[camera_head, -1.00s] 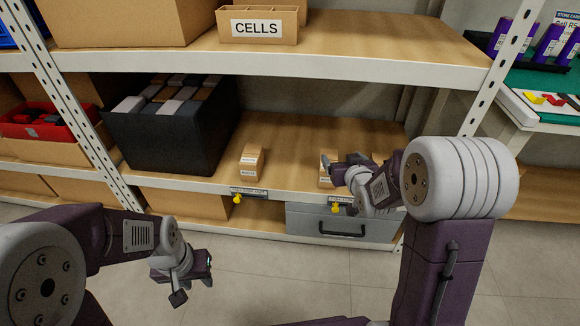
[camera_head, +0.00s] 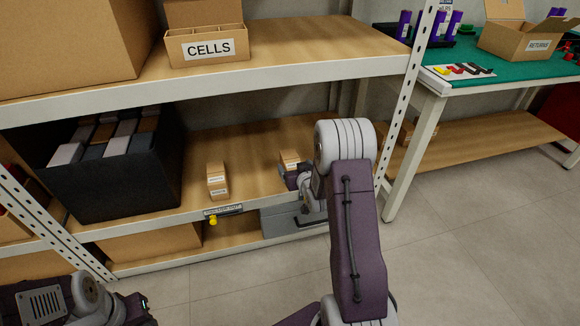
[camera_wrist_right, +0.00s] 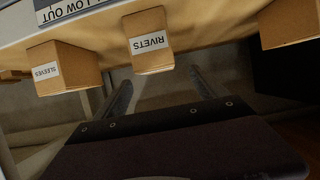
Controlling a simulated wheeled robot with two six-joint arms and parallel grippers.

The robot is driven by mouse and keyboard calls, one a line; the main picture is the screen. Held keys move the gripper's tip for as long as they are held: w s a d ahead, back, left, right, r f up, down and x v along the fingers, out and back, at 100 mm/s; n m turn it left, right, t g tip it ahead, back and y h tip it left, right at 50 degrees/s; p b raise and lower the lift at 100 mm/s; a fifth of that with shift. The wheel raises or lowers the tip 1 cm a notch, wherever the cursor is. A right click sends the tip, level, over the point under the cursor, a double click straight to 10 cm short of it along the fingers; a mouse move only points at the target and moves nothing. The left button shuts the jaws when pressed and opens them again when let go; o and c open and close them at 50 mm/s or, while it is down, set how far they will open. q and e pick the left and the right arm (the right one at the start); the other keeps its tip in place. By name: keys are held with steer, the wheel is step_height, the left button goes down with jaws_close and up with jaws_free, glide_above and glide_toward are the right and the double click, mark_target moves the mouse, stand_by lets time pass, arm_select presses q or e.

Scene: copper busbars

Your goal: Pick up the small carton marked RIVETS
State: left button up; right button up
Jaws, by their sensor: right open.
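The small carton marked RIVETS (camera_wrist_right: 151,40) stands near the shelf's front edge in the right wrist view, its label facing my right gripper. In the head view a small carton (camera_head: 290,158), seemingly the same one, is partly hidden by my right gripper (camera_head: 300,182). In the wrist view the right gripper (camera_wrist_right: 162,91) is open and empty, its two fingers apart and pointing toward the carton, which is still beyond the tips. My left gripper (camera_head: 140,308) is low at the lower left, away from the shelf; its jaws are unclear.
A carton marked SLEEVES (camera_wrist_right: 64,68) stands beside RIVETS, and another carton (camera_wrist_right: 290,22) stands on the other side. A small carton (camera_head: 217,180) and a dark bin (camera_head: 115,185) share the shelf. The CELLS box (camera_head: 207,47) is above. A shelf upright (camera_head: 408,100) stands right.

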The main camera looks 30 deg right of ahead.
mark_target(292, 160)
steer(key=shift+w+d+p, duration=0.15)
steer(key=shift+w+p, duration=0.3)
steer(key=shift+w, duration=0.2)
steer(key=shift+w+d+f, duration=0.15)
steer(key=shift+w+f, duration=0.25)
steer(key=shift+w, duration=0.1)
steer(key=shift+w+d+r+p, duration=0.15)
steer(key=shift+w+p, duration=0.15)
steer(key=shift+p, duration=0.65)
steer(key=b+x, duration=0.1)
steer(key=x, duration=0.1)
steer(key=b+x, duration=0.1)
steer(key=x, duration=0.1)
steer(key=shift+d+f, duration=0.1)
steer(key=shift+f, duration=0.35)
steer(key=shift+w, duration=0.15)
arm_select(q)
steer(key=shift+r, duration=0.95)
arm_select(e)
steer(key=shift+r, duration=0.15)
